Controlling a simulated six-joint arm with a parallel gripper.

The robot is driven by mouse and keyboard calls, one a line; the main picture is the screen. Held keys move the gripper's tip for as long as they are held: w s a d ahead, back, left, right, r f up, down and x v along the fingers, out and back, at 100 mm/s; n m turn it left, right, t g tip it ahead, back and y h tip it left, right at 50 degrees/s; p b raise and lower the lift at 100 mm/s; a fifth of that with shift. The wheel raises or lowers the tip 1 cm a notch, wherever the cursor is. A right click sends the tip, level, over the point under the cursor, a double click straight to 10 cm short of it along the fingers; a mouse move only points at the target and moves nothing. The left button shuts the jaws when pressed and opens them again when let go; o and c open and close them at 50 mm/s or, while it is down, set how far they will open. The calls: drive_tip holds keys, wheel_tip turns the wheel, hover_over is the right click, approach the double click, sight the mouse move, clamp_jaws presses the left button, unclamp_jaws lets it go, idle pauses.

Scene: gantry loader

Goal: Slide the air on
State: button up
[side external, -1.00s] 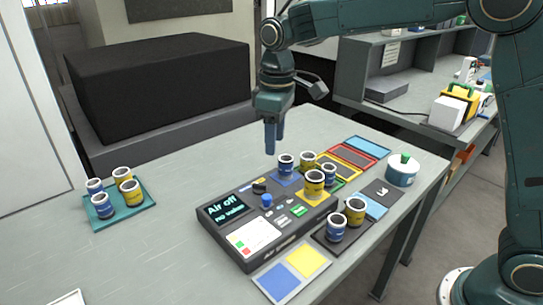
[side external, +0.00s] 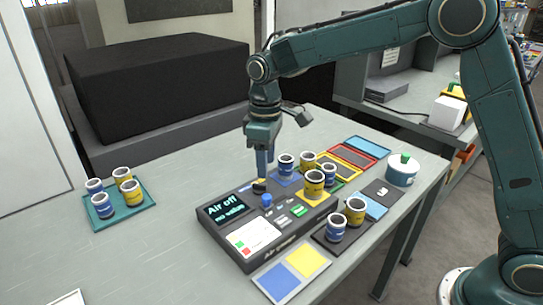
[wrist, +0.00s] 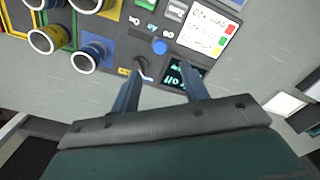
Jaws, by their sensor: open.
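The control box (side external: 240,250) lies on the table, its screen (side external: 224,209) reading "Air off" and "no value". A black slider knob (side external: 259,187) with a yellow mark sits on the box's far edge. In the wrist view the dark knob (wrist: 142,67) is just ahead of the fingertips, nearer the left finger. A blue round button (side external: 267,200) is beside it and also shows in the wrist view (wrist: 160,47). My gripper (side external: 264,171) points down, open and empty, close above the knob. In the wrist view its fingers (wrist: 160,88) are spread apart. I cannot tell whether they touch anything.
Blue and yellow cups, such as one (side external: 286,164) right beside my gripper, stand on coloured pads right of the knob. A teal tray (side external: 130,214) with several cups is at left. The table's left middle is clear.

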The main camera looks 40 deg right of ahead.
sight(267, 196)
wheel_tip(267, 196, down, 9)
drive_tip(key=shift+f, duration=0.2)
idle(0.3)
drive_tip(key=shift+c, duration=0.3)
clamp_jaws()
